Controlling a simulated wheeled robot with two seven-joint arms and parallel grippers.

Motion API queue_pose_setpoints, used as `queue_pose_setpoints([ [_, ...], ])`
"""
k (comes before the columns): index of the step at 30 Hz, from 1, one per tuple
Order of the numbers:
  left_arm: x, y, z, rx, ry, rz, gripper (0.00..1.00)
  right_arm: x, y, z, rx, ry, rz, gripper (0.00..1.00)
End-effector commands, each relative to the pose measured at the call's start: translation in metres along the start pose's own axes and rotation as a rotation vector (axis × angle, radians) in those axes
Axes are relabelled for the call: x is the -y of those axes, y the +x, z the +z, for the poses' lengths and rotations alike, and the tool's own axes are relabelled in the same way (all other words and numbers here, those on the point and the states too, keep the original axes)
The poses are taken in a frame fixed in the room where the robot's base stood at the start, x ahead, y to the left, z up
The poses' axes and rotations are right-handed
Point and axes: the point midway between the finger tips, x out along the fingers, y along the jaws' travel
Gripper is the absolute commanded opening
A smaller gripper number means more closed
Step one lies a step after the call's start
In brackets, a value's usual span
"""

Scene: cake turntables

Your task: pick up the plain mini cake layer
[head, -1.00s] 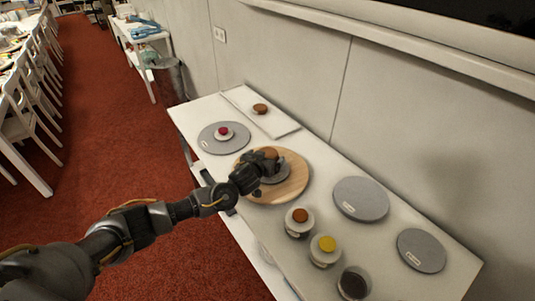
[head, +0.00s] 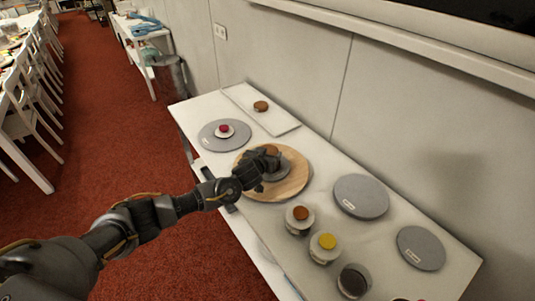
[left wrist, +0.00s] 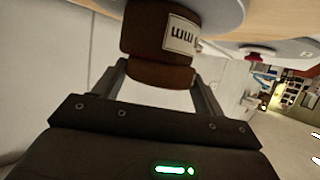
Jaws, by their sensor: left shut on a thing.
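My left gripper (head: 268,163) is over the grey disc at the middle of the round wooden board (head: 290,187). In the left wrist view, a brown round cake layer (left wrist: 158,72) sits between its two fingers, and the gripper is shut on it. A darker brown round piece (left wrist: 148,28) with a white label is right against this layer, on the side toward the grey disc (left wrist: 215,14); I cannot tell whether the two are apart. In the head view the gripper partly hides the brown layer (head: 270,149). My right gripper is not in view.
A grey turntable (head: 213,143) with a red-topped piece stands at the left. A white board (head: 282,127) holds a brown piece. Two bare grey turntables (head: 361,197) (head: 420,248) are at the right. Several cups with coloured tops (head: 323,250) line the front edge.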

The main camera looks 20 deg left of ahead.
Motion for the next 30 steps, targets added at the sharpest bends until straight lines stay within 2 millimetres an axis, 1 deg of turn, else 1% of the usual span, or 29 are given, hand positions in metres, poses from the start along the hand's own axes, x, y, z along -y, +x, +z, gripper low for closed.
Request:
queue_pose_setpoints([
  [5, 0.0, -0.002, -0.005, -0.001, -0.002, 0.0, 0.46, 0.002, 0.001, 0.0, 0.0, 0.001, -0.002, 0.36],
  [8, 0.0, -0.005, -0.014, -0.001, -0.003, 0.001, 0.46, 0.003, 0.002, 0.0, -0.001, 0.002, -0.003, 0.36],
  [11, 0.0, -0.011, -0.028, -0.004, -0.002, 0.001, 0.46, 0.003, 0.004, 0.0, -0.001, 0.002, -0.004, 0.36],
  [14, 0.004, -0.028, -0.036, -0.002, -0.002, 0.002, 0.46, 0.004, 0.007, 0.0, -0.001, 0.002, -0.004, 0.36],
  [21, 0.014, -0.078, -0.064, -0.003, -0.001, 0.002, 0.46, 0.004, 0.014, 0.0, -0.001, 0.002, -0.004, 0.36],
  [25, 0.022, -0.106, -0.064, -0.001, 0.0, 0.001, 0.46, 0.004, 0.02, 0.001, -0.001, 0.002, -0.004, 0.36],
  [30, 0.03, -0.139, -0.067, -0.001, 0.0, 0.0, 0.46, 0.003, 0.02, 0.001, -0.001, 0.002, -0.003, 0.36],
])
